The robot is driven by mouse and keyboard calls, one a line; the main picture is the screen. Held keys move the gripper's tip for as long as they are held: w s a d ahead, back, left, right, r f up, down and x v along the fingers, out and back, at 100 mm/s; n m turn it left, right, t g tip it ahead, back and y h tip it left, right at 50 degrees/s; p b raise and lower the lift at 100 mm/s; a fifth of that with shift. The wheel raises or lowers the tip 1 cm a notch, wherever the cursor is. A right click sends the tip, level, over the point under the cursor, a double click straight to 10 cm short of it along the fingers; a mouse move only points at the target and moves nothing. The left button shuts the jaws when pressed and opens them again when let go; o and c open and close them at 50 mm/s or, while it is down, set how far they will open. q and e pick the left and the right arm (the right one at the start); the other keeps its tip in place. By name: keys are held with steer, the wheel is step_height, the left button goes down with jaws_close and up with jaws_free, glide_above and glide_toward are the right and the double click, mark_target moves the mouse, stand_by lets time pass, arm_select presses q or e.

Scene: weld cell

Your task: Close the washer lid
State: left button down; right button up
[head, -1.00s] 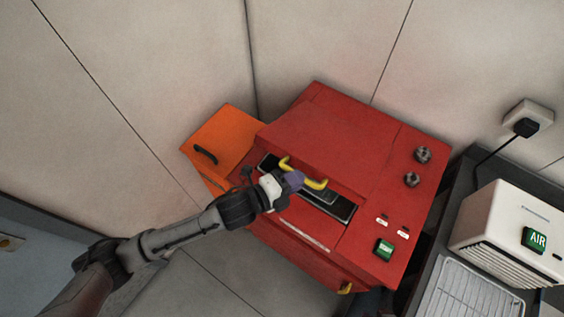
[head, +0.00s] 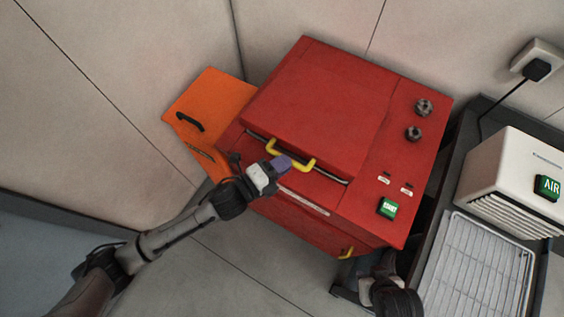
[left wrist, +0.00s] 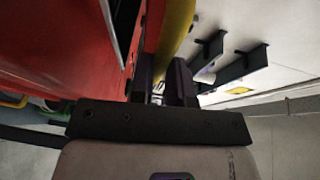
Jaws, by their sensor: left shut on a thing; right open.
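The red washer (head: 400,150) stands against the wall. Its red lid (head: 318,112) is lowered almost flush, with a narrow dark gap and a grey strip showing along its front edge. The yellow lid handle (head: 303,163) runs along that edge. My left gripper (head: 283,163) is at the handle's left part, shut on it. In the left wrist view the yellow handle (left wrist: 176,35) runs up from between the dark fingers (left wrist: 165,85). My right gripper (head: 367,290) is low by the washer's front right corner, partly cut off and dark; its fingers are hard to make out.
An orange box (head: 215,105) with a black handle stands left of the washer. At right are a wire rack (head: 475,270) and a white air unit (head: 515,185).

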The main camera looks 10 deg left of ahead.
arm_select(q)
steer(key=c, duration=1.1)
jaws_free()
steer(key=shift+r, duration=0.1)
steer(key=shift+s+a, duration=0.1)
steer(key=f+v, duration=0.1)
steer(key=v, duration=1.2)
steer(key=shift+s+a+r, duration=0.15)
steer(key=shift+r, duration=0.3)
